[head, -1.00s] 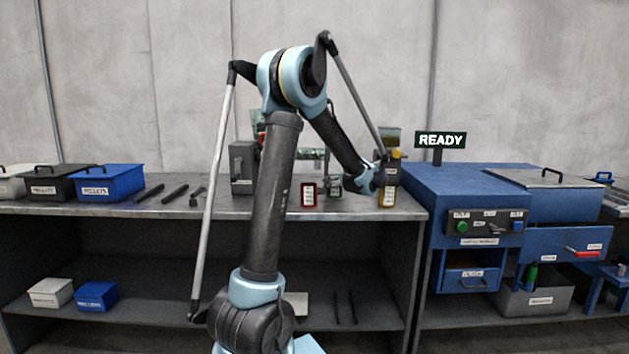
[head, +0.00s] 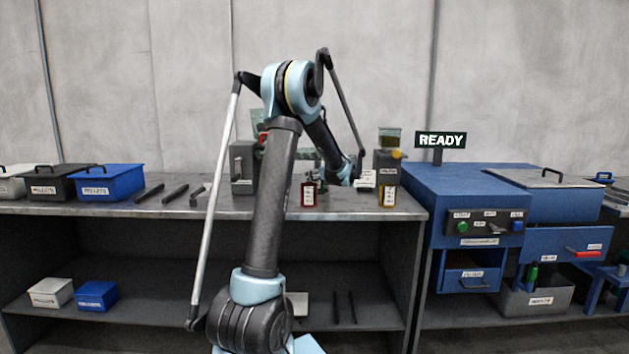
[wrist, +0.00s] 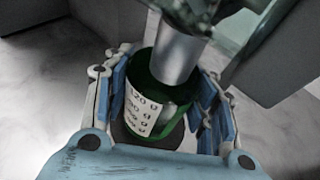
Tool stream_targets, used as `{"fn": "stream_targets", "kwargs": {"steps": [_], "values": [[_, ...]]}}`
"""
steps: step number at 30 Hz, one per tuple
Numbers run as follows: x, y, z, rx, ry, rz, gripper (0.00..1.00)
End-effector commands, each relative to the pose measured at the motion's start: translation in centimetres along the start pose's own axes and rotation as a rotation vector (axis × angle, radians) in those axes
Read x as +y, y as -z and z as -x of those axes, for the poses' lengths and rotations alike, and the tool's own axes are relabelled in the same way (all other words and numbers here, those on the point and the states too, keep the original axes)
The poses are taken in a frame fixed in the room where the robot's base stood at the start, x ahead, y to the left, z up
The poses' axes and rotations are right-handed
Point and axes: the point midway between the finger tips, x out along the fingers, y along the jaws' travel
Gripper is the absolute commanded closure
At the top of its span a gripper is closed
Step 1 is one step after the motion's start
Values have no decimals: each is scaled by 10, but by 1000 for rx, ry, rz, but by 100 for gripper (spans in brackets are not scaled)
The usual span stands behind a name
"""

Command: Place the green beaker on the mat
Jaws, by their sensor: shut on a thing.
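The green beaker (wrist: 151,116) stands between the blue-padded fingers of my gripper (wrist: 165,105) in the wrist view, with a white label marked in grams facing the camera. My gripper is shut on it from both sides. A dark round pad (wrist: 128,138) shows under the beaker; I cannot tell whether it is the mat or whether the beaker touches it. A grey metal spout (wrist: 178,55) hangs over the beaker's mouth and covers part of its inside.
A red-framed beaker (head: 309,194) and a yellow one (head: 388,193) stand on the grey bench (head: 240,205). A grey dispenser (head: 387,161) stands behind the yellow one. Dark tools (head: 175,193) and lidded boxes (head: 108,184) lie at left. The sign (head: 441,140) reads READY.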

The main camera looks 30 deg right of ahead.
Motion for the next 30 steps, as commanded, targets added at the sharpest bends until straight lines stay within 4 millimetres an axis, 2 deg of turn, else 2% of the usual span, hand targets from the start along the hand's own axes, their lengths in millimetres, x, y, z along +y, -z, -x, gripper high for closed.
{"fn": "stream_targets", "kwargs": {"steps": [10, 11, 13, 14, 25, 30], "values": [[-1, 6, 0, 0, 2, 0, 73], [-1, 6, 0, 1, 2, 0, 46], [-1, 6, 0, 1, 2, 0, 30], [-1, 6, 0, 1, 2, 0, 28], [-1, 4, 1, 1, 2, -1, 28], [-1, 4, 18, 0, 4, -2, 28]]}}
